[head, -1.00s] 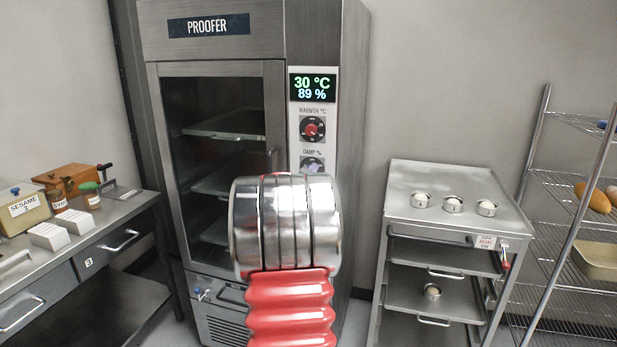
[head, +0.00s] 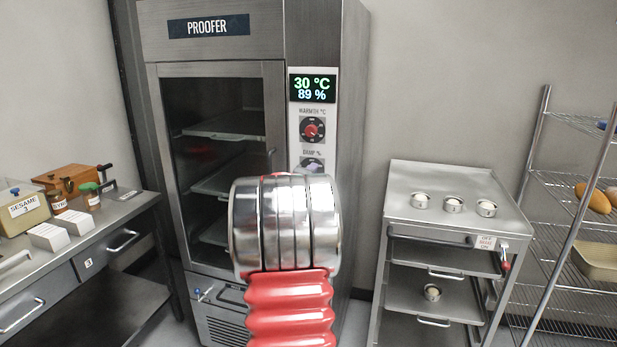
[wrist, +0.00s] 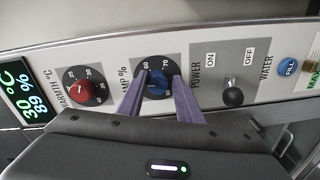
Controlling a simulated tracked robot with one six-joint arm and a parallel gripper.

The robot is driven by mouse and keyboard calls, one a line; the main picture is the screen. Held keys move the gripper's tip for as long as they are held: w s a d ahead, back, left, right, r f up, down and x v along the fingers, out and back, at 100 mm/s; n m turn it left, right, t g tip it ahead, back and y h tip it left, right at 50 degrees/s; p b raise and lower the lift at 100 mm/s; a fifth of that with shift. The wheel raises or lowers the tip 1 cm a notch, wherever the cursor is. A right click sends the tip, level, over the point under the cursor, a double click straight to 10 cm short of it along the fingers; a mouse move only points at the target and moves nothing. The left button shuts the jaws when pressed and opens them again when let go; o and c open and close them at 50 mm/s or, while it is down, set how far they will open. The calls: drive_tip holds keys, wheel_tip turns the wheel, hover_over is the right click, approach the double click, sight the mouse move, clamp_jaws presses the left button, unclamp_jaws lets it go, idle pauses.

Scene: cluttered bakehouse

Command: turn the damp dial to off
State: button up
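The proofer's damp dial (wrist: 157,84) has a blue knob on a black round scale, with 60 and 70 legible at its top in the wrist view. In the head view the damp dial (head: 312,164) shows only in part above my wrist. My gripper (wrist: 160,80) has its two purple fingers on either side of the blue knob, close against it, and looks shut on it. The knob's pointer is hard to make out. The display (head: 312,88) reads 30 °C and 89 %.
The red warmth dial (wrist: 86,87) lies left of the damp dial in the wrist view. To the right are the power switch (wrist: 232,94) with ON and OFF labels and the blue fill button (wrist: 290,68). A steel cart (head: 450,200) stands right of the proofer.

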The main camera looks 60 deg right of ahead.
drive_tip(key=o, duration=0.4)
drive_tip(key=shift+f, duration=0.1)
drive_tip(key=s+a, duration=0.2)
drive_tip(key=a, duration=1.1)
drive_tip(key=shift+s+a+r, duration=0.15)
drive_tip(key=shift+a+r, duration=0.15)
